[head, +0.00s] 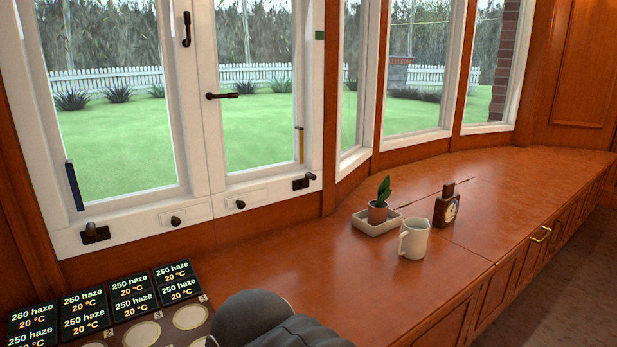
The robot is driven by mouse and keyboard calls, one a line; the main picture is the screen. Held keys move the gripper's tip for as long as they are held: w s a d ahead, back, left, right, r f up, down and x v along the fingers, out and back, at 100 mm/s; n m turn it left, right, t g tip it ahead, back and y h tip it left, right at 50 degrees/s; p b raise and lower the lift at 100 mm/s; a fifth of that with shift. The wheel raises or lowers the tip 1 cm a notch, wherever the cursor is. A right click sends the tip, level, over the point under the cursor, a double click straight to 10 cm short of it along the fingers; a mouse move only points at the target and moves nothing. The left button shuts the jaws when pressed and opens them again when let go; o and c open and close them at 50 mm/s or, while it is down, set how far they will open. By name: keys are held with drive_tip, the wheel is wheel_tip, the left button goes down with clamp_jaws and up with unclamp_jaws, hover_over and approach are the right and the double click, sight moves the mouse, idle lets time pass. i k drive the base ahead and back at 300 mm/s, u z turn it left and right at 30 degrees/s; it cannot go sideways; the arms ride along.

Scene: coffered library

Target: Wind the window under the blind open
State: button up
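Two white-framed casement windows stand side by side, a left window (109,110) and a right window (257,110). Both look shut. The left has a dark upright handle (186,28) and a dark winder (95,233) at its lower left. The right has a dark level handle (222,95) and a dark winder (305,181) at its lower right. Small round knobs, a left one (175,220) and a right one (240,204), sit on the bottom rail. No blind shows; the window tops are cut off. My gripper is out of view; a dark grey arm part shows at the bottom.
A wooden counter (330,270) runs under the windows to the right. It holds a potted plant (377,211) in a white tray (361,225), a white mug (414,239) and a small clock (446,209). Several "250 haze 20 °C" displays (130,292) stand lower left. The counter's middle is clear.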

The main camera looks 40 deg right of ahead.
sight(310, 175)
drive_tip(key=z, duration=0.45)
drive_tip(key=k, duration=1.2)
drive_tip(key=z, duration=1.55)
drive_tip(key=i, duration=1.05)
drive_tip(key=u, duration=0.25)
